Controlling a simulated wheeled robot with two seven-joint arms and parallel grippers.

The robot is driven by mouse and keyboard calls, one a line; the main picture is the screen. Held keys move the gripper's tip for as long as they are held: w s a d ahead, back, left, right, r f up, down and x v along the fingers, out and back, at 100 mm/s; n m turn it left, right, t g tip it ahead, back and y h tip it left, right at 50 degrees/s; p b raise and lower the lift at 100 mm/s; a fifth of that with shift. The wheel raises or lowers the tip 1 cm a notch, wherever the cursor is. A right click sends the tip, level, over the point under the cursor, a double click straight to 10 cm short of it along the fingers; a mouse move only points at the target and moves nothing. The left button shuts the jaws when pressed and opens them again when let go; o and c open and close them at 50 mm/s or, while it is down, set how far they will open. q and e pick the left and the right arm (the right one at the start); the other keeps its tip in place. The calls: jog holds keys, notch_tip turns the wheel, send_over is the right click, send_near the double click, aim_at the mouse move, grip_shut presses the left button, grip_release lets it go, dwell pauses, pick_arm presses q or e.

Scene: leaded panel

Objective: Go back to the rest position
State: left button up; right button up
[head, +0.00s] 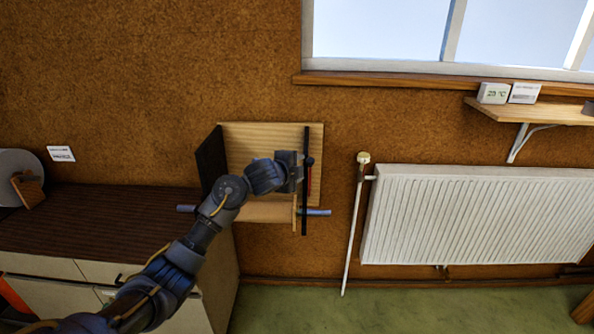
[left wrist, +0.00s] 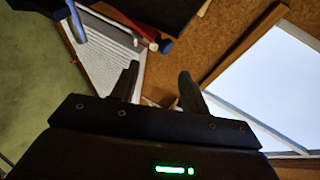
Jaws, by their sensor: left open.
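My left arm reaches in from the lower left of the head view. Its gripper (head: 301,168) is in front of the wooden wall rack (head: 270,132), near a tall dark strip (head: 305,216). I cannot tell from this view whether they touch. In the left wrist view the two dark fingers of my left gripper (left wrist: 158,84) stand apart with nothing between them. My right gripper is in neither view.
A thin red tool (head: 309,180) is beside the strip. A white radiator (head: 480,215) and its pipe (head: 354,230) are right. A dark-topped cabinet (head: 90,215) is left. A small shelf (head: 530,113) is upper right.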

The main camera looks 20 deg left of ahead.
pick_arm(q)
jog(key=shift+s+r, duration=0.15)
jog(key=shift+s, duration=0.25)
